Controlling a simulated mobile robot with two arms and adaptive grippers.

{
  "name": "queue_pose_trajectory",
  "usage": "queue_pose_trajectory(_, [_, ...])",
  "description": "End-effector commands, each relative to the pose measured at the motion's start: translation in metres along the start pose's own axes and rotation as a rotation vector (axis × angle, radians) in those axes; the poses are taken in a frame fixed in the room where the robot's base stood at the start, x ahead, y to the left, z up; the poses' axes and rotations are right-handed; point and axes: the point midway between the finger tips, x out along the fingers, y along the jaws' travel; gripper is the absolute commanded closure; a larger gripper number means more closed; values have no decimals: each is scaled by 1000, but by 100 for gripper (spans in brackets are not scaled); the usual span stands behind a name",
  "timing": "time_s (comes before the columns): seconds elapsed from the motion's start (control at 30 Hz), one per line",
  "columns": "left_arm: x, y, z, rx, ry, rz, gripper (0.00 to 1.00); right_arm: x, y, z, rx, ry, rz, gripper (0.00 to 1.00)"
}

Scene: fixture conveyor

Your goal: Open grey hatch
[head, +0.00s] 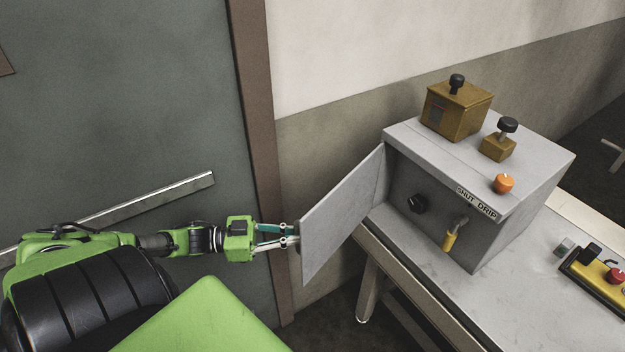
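The grey hatch (342,215) stands swung wide open on the left side of a grey box (490,185). Inside the box opening I see a black knob (417,204) and a yellow-handled lever (452,236). My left gripper (292,236) is at the free outer edge of the hatch, with its fingertips right at the panel. Whether the fingers are closed on the edge or only touching it cannot be made out. My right gripper is not in view.
The box stands on a grey table (525,290). On its top are two brown blocks with black knobs (458,108) (498,146) and an orange button (503,183). A yellow control panel (597,280) lies at the right. A dark door (120,110) is behind my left arm.

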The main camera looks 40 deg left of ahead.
Motion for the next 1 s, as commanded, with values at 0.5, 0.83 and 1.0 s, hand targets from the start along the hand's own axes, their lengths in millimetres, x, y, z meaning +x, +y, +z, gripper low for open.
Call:
queue_pose_trajectory(0.5, [-21, -32, 1, 0, -3, -3, 100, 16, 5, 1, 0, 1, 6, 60])
queue_pose_trajectory(0.83, [-21, -32, 1, 0, -3, -3, 85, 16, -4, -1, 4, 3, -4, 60])
queue_pose_trajectory(1.0, [-21, -32, 0, 0, -2, -2, 79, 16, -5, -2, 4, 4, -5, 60])
